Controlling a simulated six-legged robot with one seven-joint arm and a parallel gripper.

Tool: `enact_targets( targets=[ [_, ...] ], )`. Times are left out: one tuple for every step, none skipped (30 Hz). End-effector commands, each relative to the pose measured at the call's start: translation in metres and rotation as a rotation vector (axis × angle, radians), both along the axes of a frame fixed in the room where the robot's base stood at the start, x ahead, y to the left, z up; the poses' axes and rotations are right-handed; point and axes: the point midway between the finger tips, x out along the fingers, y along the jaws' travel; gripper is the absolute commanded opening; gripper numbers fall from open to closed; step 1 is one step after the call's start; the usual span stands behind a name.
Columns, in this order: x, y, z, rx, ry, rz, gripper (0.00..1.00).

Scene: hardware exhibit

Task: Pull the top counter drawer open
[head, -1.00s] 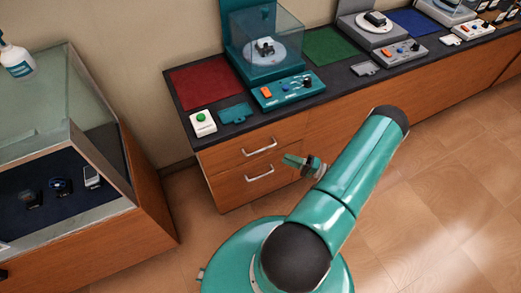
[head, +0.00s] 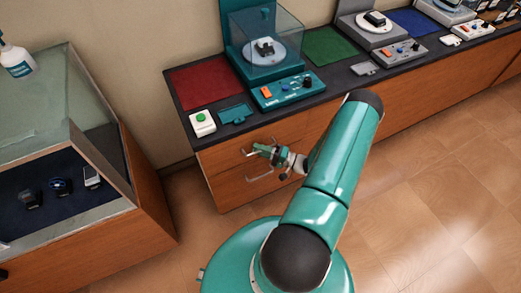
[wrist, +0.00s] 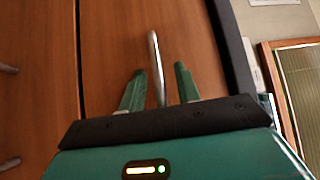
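The top counter drawer (head: 222,157) is a brown wood front under the dark countertop, and it looks flush with the cabinet. Its silver bar handle (wrist: 154,60) shows in the wrist view. My gripper (head: 257,150) is at this handle in the head view and partly hides it. In the wrist view my gripper (wrist: 159,72) has its two green fingers apart, one on each side of the handle. Gaps show between the bar and both fingers. How deep the bar sits between them is hard to tell.
The lower drawer has its own silver handle (head: 260,176) just below my gripper. A glass display case (head: 85,165) stands to the left. Floor to the right (head: 430,215) is clear.

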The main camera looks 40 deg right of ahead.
Motion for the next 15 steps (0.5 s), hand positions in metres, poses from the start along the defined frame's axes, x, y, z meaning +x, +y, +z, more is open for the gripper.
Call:
enact_targets(
  targets=[
    [-0.0001,-0.0002,0.0001,0.0,0.0,0.0,0.29],
    [-0.0001,-0.0002,0.0001,0.0,0.0,0.0,0.23],
    [-0.0001,-0.0002,0.0001,0.0,0.0,0.0,0.15],
    [-0.0001,-0.0002,0.0001,0.0,0.0,0.0,0.09],
    [-0.0002,-0.0002,0.0001,0.0,0.0,0.0,0.03],
    [-0.0002,-0.0002,0.0001,0.0,0.0,0.0,0.0],
    [-0.0002,-0.0002,0.0001,0.0,0.0,0.0,0.0],
    [-0.0003,-0.0003,0.0001,0.0,0.0,0.0,0.0],
    [-0.0003,-0.0003,0.0001,0.0,0.0,0.0,0.0],
    [-0.0003,-0.0003,0.0001,0.0,0.0,0.0,0.0],
    [-0.0003,-0.0003,0.0001,0.0,0.0,0.0,0.0],
    [-0.0005,-0.0003,0.0,0.0,0.0,0.0,0.0],
    [-0.001,-0.0002,0.0,0.0,0.0,0.0,0.0],
    [-0.0015,0.0,0.0,0.0,0.0,0.0,0.0],
    [-0.0028,0.0003,0.0,0.0,0.0,0.0,0.0]
  ],
)
